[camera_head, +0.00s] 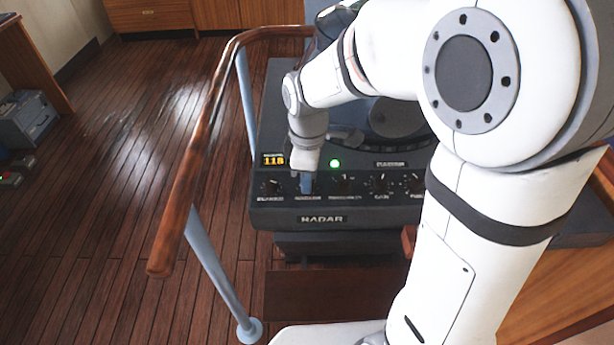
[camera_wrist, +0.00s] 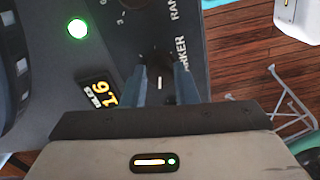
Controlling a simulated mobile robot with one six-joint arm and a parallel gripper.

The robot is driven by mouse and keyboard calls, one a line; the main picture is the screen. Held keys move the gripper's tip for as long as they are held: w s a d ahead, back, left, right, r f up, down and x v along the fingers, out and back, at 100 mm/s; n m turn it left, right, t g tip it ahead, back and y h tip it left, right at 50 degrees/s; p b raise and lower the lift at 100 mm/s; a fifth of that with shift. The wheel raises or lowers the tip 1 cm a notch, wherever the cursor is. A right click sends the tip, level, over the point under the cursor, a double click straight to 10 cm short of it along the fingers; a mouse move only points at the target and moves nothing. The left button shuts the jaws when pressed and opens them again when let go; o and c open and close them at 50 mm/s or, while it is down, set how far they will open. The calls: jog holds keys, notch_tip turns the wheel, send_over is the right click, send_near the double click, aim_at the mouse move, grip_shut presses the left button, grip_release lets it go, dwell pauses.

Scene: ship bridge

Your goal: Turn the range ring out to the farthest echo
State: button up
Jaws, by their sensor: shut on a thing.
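The black radar console (camera_head: 262,160) stands ahead, with a row of knobs along its front panel. My gripper (camera_head: 306,185) points down at the second knob from the left. In the wrist view my gripper (camera_wrist: 163,72) has its two blue-grey fingers on either side of a dark knob (camera_wrist: 161,78) with a white pointer line, shut on it. The label beside it ends in "RKER". An amber readout (camera_head: 273,160) is lit; it also shows in the wrist view (camera_wrist: 100,95), with digits hard to read. My arm hides most of the radar screen, so no echoes or ring show.
A green lamp (camera_head: 334,163) glows on the panel. Other knobs, such as the gain knob (camera_head: 380,184), sit to the right of my gripper. A wooden handrail (camera_head: 190,170) on blue posts curves around the console's left side. The plank floor (camera_head: 110,170) on the left is mostly clear.

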jog(key=m, duration=0.4)
jog(key=shift+m+b, duration=0.3)
jog(key=m, duration=0.3)
jog(key=shift+m, duration=0.4)
jog(key=m+b, duration=0.1)
jog(key=m, duration=1.2)
jog(key=shift+m+b, duration=0.3)
jog(key=shift+b, duration=0.05)
jog(key=m, duration=0.3)
jog(key=shift+m, duration=0.3)
jog(key=m, duration=0.4)
jog(key=shift+m, duration=0.3)
jog(key=shift+r+m+b, duration=0.1)
jog(key=shift+m+b, duration=0.2)
jog(key=shift+m, duration=1.7)
